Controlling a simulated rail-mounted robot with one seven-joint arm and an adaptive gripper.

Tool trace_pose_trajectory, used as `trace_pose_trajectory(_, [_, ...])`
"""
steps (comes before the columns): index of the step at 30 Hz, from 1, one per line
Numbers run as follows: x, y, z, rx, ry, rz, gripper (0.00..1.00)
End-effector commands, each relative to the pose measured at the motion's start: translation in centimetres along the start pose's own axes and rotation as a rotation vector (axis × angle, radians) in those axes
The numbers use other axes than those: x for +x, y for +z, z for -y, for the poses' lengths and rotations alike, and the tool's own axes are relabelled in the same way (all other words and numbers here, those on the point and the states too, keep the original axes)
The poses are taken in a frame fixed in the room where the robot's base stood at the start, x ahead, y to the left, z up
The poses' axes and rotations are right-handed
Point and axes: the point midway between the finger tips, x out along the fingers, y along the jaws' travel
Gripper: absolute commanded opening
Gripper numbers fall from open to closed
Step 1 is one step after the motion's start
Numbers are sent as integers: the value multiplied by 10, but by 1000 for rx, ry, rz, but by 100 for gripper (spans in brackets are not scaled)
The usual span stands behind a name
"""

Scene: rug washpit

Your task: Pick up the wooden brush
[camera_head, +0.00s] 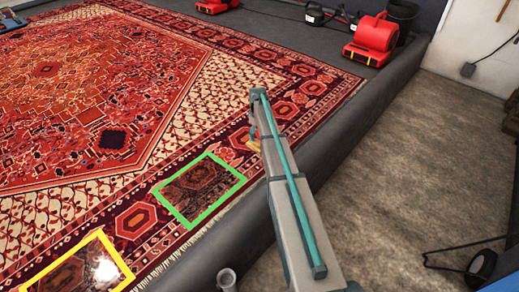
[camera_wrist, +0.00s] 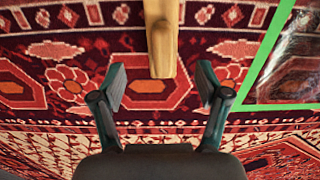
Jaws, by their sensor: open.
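The wooden brush (camera_wrist: 161,38) shows at the top centre of the wrist view as a tan wooden piece over the rug; its upper part runs out of the frame. In the head view a small tan part of the brush (camera_head: 254,146) shows beside my arm, the rest hidden. My gripper (camera_wrist: 160,86) is open, its two fingers spread left and right with nothing between them. The brush's near end lies just ahead of the gap, roughly centred. I see no contact with the fingers. In the head view the arm largely hides my gripper.
The patterned red rug (camera_head: 110,90) lies beneath, with a green-outlined patch (camera_head: 236,178) near the brush and a yellow-outlined patch (camera_head: 122,266) at lower left. A dark raised edge (camera_head: 345,150) borders the rug. Red blowers (camera_head: 371,40) stand at the back.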

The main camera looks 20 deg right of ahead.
Motion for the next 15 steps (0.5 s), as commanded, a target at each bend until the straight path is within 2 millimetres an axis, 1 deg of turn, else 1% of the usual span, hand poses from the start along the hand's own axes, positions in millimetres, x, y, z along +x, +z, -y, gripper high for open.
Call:
trace_pose_trajectory(1, [11,0,0,0,-2,1,75])
trace_pose_trajectory(3, [20,0,0,0,-2,2,75])
trace_pose_trajectory(11, [37,0,1,0,-1,0,75])
trace_pose_trajectory(15, [55,-1,3,0,-2,2,75])
